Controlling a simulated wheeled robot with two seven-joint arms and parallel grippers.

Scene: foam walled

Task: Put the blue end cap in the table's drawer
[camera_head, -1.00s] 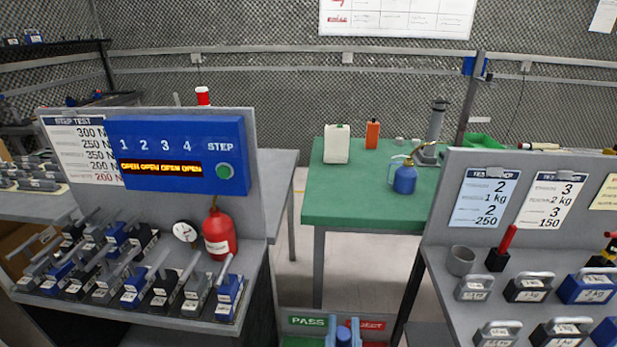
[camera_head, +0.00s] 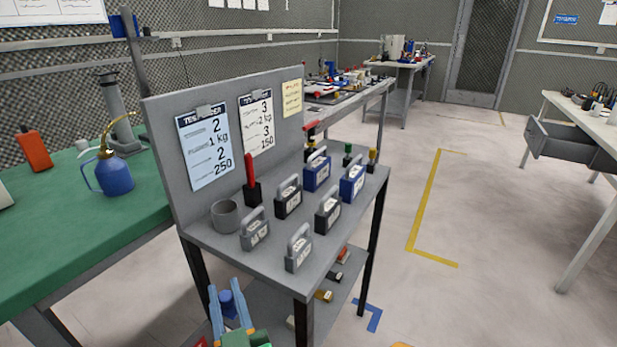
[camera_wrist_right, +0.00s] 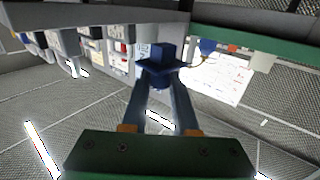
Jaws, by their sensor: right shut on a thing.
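My right gripper (camera_head: 229,308) shows at the bottom of the head view, in front of the grey weight stand. It is shut on the blue end cap (camera_head: 228,298). In the right wrist view the blue end cap (camera_wrist_right: 158,66) sits between the fingertips (camera_wrist_right: 160,88), with a square flange and a block on top. A table (camera_head: 602,125) with a pale top stands at the far right of the head view. Its grey drawer (camera_head: 562,147) is under the top and seems to stick out, but its inside is hard to see. My left gripper is not in view.
The grey stand (camera_head: 270,262) with several weights and a grey cup (camera_head: 225,215) is close by the gripper. A green table (camera_head: 60,235) with a blue oil can (camera_head: 113,175) is at left. Open floor (camera_head: 470,260) with yellow tape lies between stand and drawer table.

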